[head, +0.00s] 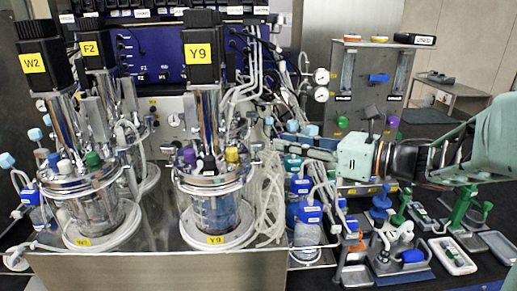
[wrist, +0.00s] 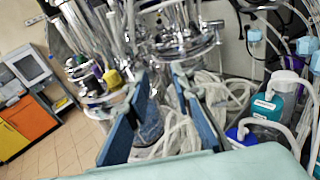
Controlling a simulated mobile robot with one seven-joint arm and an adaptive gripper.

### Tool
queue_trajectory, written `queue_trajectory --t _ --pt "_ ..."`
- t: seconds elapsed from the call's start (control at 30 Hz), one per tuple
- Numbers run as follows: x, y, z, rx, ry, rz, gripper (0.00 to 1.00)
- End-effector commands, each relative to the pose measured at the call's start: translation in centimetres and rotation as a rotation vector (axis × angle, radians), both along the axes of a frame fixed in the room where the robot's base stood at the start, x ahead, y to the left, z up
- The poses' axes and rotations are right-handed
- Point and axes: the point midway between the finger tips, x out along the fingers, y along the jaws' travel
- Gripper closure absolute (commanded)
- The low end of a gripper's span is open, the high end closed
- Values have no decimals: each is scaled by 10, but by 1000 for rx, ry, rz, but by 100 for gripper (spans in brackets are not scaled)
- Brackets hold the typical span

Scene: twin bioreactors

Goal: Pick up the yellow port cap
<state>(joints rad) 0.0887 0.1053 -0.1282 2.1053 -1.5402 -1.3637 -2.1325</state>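The yellow port cap (head: 232,155) sits on the lid of the glass vessel labelled Y9 (head: 215,210), at its right side in the head view. A pale yellow cap that looks like it (wrist: 112,79) shows in the wrist view, left of my left finger. My gripper (head: 279,144) is to the right of the Y9 lid in the head view, apart from the cap. In the wrist view my gripper (wrist: 160,80) has its two blue-padded fingers spread, with nothing held between them; tubing shows beyond.
A purple cap (head: 189,156) stands on the same lid, left of the yellow one. The Y9 motor column (head: 203,100) rises above the lid. Loose clear tubing (head: 265,200) hangs right of the vessel. Blue-capped bottles (head: 308,212) stand below my gripper.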

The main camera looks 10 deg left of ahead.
Motion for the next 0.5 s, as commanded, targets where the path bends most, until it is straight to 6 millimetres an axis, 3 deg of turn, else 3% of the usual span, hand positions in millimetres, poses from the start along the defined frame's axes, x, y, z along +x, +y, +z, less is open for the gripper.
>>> queue_trajectory --t 0.1,0.2,0.33,0.5 --pt "-34 8 -1 18 -47 145 78" --pt "-53 12 1 32 -72 218 78" --pt "-60 22 3 42 -84 255 78" --pt "-57 50 2 42 -81 257 78"
